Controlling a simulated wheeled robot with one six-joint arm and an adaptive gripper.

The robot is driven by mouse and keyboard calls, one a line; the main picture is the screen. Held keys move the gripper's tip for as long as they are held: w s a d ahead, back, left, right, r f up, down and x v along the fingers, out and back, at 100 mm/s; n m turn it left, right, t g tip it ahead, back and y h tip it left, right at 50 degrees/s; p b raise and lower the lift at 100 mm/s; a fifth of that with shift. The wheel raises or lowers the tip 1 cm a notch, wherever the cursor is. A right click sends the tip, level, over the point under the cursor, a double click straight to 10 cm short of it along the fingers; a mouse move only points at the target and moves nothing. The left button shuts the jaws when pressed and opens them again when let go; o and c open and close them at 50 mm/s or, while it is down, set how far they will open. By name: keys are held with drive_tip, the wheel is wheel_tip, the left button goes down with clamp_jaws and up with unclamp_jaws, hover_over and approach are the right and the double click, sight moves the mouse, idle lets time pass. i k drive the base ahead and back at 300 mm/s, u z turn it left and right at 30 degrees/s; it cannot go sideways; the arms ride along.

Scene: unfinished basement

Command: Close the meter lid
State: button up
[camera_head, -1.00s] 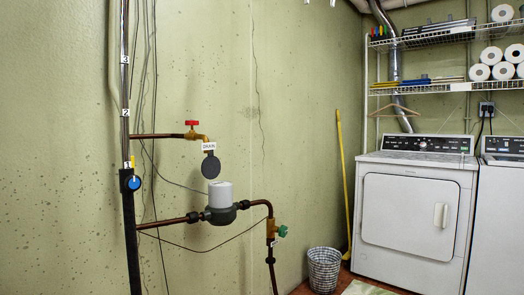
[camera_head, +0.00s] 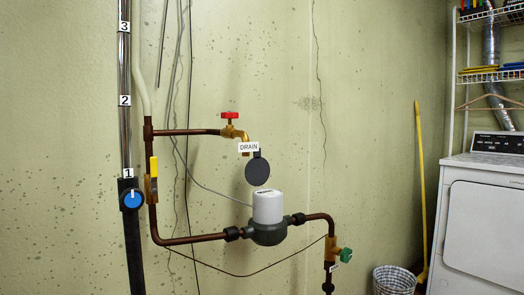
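The water meter (camera_head: 268,208) sits in the copper pipe on the wall, a white cylinder on a dark grey body. Its round dark lid (camera_head: 257,172) stands upright above the white top, raised and open, tilted slightly. A small dark tab shows at the lid's upper edge. My gripper is not in view.
A red-handled drain tap (camera_head: 230,120) with a DRAIN tag (camera_head: 249,147) is just above the lid. A yellow-handled valve (camera_head: 153,178), blue knob (camera_head: 132,199) and green-handled valve (camera_head: 344,254) surround the meter. A basket (camera_head: 394,280) and dryer (camera_head: 487,225) stand right.

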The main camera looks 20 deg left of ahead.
sight(257, 170)
drive_tip(key=u, duration=0.6)
drive_tip(key=i, duration=0.85)
drive_tip(key=u, duration=0.8)
